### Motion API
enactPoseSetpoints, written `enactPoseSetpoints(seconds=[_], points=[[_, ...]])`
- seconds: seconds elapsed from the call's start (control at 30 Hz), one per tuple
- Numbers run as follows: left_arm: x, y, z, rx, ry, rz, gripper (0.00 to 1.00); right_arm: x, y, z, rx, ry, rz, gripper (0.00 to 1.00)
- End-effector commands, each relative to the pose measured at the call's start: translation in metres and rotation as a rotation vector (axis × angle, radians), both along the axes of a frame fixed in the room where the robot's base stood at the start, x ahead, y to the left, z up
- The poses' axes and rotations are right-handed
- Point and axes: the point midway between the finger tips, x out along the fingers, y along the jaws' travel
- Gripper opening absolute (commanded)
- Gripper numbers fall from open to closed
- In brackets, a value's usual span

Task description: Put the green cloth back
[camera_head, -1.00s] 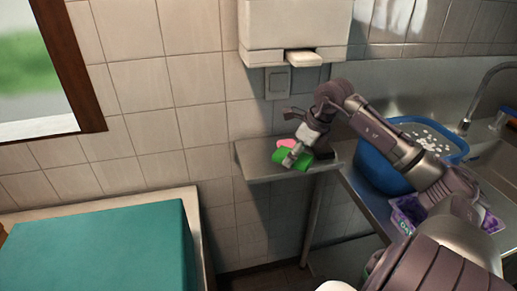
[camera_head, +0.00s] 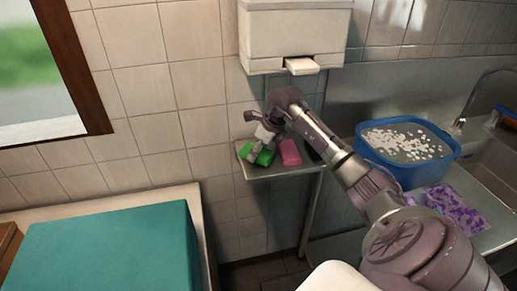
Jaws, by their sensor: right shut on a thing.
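The green cloth (camera_head: 248,154) is in my right gripper (camera_head: 261,151), at the left end of the small metal wall shelf (camera_head: 262,172). The gripper is shut on the cloth and hides part of it. I cannot tell whether the cloth touches the shelf. A pink cloth or block (camera_head: 290,152) lies on the shelf just right of the green one. My left gripper is not in view.
A white dispenser (camera_head: 292,32) hangs on the wall above the shelf. To the right, a blue tub (camera_head: 442,165) with white bits in water and a purple patterned item (camera_head: 458,208) are by the sink. A teal box (camera_head: 110,250) stands at lower left.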

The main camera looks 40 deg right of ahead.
Motion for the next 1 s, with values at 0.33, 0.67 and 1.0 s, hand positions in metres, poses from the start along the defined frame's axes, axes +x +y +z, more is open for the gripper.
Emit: enactPoseSetpoints(seconds=[0.33, 0.67, 1.0], points=[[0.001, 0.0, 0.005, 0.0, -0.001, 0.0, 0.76, 0.0, -0.001, -0.01, -0.001, -0.004, -0.001, 0.31], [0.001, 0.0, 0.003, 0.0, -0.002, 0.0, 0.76, 0.0, -0.001, -0.012, 0.0, -0.003, 0.0, 0.89], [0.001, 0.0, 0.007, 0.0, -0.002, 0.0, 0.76, 0.0, 0.0, -0.008, 0.0, -0.004, 0.0, 0.89]])
